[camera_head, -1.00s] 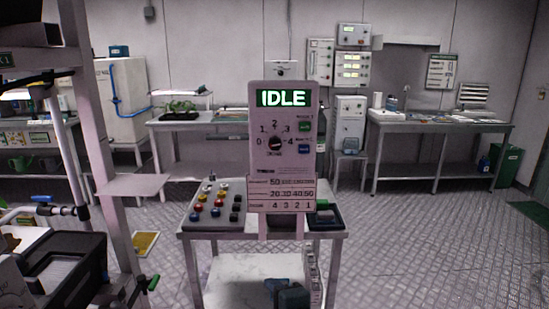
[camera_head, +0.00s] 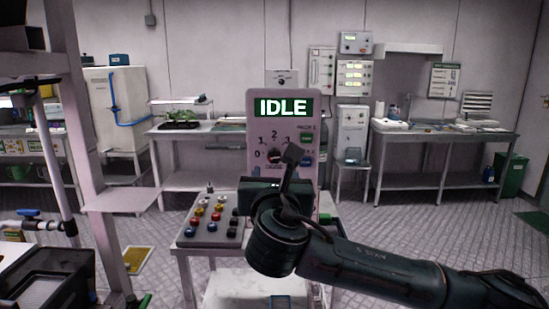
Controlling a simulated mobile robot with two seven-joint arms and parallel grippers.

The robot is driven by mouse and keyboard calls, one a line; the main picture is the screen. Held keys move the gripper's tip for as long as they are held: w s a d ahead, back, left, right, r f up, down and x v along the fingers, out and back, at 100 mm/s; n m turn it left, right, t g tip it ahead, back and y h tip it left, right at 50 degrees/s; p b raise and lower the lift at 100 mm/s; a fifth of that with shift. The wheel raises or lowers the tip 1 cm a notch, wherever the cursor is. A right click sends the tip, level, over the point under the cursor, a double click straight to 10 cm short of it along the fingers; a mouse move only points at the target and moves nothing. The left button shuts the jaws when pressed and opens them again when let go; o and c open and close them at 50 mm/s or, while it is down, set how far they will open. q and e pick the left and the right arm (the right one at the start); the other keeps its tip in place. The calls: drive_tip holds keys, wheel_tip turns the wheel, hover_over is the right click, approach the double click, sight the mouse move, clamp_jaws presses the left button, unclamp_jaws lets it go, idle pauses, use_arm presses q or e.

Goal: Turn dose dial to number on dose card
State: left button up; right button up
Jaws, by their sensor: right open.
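The dose dial (camera_head: 273,155) is a dark round knob on the grey control panel (camera_head: 258,104), with the numbers 0 to 4 around it. My right arm covers part of the dial and the 4, so where the dial points is hard to read. A green screen (camera_head: 283,108) above it reads IDLE. The dose card below the dial is hidden behind my right arm. My right gripper (camera_head: 288,160) is open and empty in front of the panel, close to the dial in the picture. Contact cannot be made out. My left gripper is not in view.
A sloped button box (camera_head: 212,228) with several coloured buttons stands left of the panel on the small table. A metal post with a shelf (camera_head: 122,199) stands at the left. A black bin (camera_head: 50,285) is at the lower left. Open floor lies to the right.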

sight(274, 158)
drive_tip(key=w+p, duration=0.1)
drive_tip(key=w, duration=0.8)
drive_tip(key=shift+w, duration=0.15)
drive_tip(key=c, duration=1)
drive_tip(key=shift+o, duration=0.2)
